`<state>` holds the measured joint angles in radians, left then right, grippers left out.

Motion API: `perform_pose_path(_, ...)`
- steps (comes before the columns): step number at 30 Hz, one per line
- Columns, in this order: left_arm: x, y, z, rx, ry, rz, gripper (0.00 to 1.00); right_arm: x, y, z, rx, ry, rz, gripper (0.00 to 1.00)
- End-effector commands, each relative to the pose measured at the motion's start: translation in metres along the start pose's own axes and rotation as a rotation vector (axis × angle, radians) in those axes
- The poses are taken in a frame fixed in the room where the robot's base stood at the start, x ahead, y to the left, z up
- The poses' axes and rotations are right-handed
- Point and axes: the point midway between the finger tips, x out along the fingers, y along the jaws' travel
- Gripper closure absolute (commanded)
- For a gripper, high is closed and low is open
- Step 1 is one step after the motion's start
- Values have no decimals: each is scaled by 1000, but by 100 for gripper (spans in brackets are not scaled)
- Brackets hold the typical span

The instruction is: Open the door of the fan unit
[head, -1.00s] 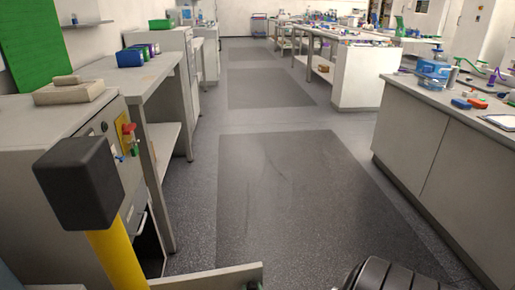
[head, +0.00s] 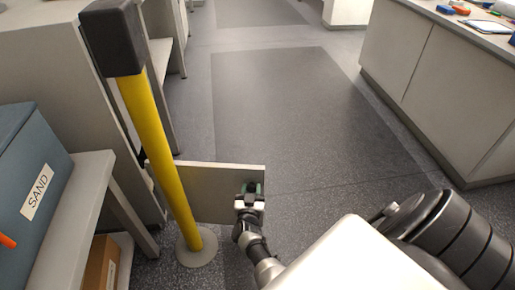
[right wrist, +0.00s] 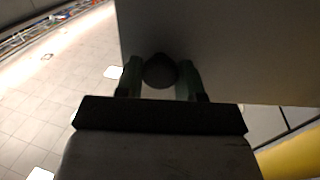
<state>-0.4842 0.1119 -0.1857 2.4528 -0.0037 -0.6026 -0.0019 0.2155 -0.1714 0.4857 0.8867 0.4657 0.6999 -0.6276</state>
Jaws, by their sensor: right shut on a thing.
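The fan unit's door (head: 218,178) is a pale grey panel in the head view. It stands out from the grey cabinet (head: 65,75) on the left, over the floor. A yellow post hides part of it near the cabinet. My right gripper (head: 250,190) is at the door's far right end. In the right wrist view the door (right wrist: 230,50) fills the upper right. The greenish fingers (right wrist: 160,82) are on either side of a dark round knob (right wrist: 159,68) on the door, shut on it. My left gripper is not in view.
The yellow post (head: 160,150) with a dark cap stands on a round base close in front of the door. A blue-grey SAND box (head: 30,165) sits on a bench at the left. A grey counter (head: 425,80) is at the right. The floor between is clear.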

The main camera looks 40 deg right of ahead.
Motion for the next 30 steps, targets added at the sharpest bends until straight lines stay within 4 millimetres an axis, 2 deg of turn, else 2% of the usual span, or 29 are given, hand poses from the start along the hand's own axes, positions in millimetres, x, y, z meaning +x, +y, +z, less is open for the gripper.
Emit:
perform_pose_path(13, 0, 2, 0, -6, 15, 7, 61, 1, -5, -1, 2, 0, -4, 100)
perform_pose_path(14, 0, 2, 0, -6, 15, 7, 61, 1, -5, -1, 2, 0, -4, 61)
perform_pose_path(18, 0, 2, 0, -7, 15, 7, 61, 1, -4, -1, 1, 0, -3, 40)
perform_pose_path(30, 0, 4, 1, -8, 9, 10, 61, 1, -2, -1, 0, 1, -1, 40)
